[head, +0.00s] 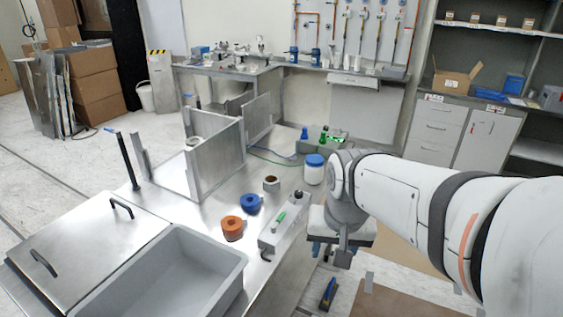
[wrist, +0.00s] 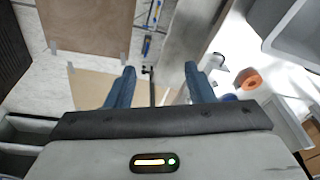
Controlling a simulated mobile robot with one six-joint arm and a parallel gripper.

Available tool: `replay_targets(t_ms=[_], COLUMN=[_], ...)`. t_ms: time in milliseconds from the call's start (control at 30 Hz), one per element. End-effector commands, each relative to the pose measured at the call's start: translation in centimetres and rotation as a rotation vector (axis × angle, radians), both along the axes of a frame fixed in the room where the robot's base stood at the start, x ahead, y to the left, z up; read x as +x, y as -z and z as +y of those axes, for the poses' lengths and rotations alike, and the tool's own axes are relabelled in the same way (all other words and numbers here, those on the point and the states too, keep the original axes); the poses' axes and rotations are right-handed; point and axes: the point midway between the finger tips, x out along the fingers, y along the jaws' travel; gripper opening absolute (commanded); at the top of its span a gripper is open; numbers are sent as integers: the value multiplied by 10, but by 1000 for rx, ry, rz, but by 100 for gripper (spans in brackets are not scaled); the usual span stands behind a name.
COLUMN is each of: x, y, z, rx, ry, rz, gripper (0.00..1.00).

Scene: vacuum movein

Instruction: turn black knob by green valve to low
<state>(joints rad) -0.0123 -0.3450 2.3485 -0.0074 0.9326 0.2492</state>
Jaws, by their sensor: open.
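A grey box (head: 287,226) sits near the table's right edge in the head view. It carries a green valve (head: 280,220) and, at its far end, a small black knob (head: 298,194). The knob's setting is too small to read. My gripper (head: 330,254) hangs beyond the table's right edge, to the right of the box and apart from it. In the wrist view, my gripper (wrist: 159,68) has its blue fingers wide apart with nothing held. I cannot clearly make out the knob or valve in the wrist view.
An orange roll (head: 232,228), a blue roll (head: 250,203) and a brown roll (head: 271,184) stand left of the box. A blue-lidded white jar (head: 314,169) stands behind it. A grey basin (head: 165,278) is at front left. Floor lies under my gripper.

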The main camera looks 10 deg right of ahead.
Motion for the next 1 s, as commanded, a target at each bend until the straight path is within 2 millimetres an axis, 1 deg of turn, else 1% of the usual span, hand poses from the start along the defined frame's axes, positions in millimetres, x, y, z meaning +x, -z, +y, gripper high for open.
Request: replay_targets(t_ms=[33,67,100,167,200,333,367,400,467,500,567,600,667,700,800,900,1000], x=[21,33,49,74,89,141,153,169,192,207,229,244,265,278,309,334,351], y=[-10,-14,-20,-25,-28,-33,-33,-32,-30,-27,-22,-18,-11,-5,11,28,42], z=[0,0,0,1,1,1,1,1,1,1,1,2,2,2,2,3,3], rx=[15,24,38,55,66,99,106,115,126,133,143,149,157,161,171,176,179], ry=[72,122,188,288,355,573,623,690,791,858,959,1027,1129,1197,1358,1499,1607], rz=[13,20,27,38,48,71,76,83,94,100,109,115,123,129,137,144,147], gripper=[49,49,49,49,49,49,49,49,49,49,49,49,49,49,49,49,49])
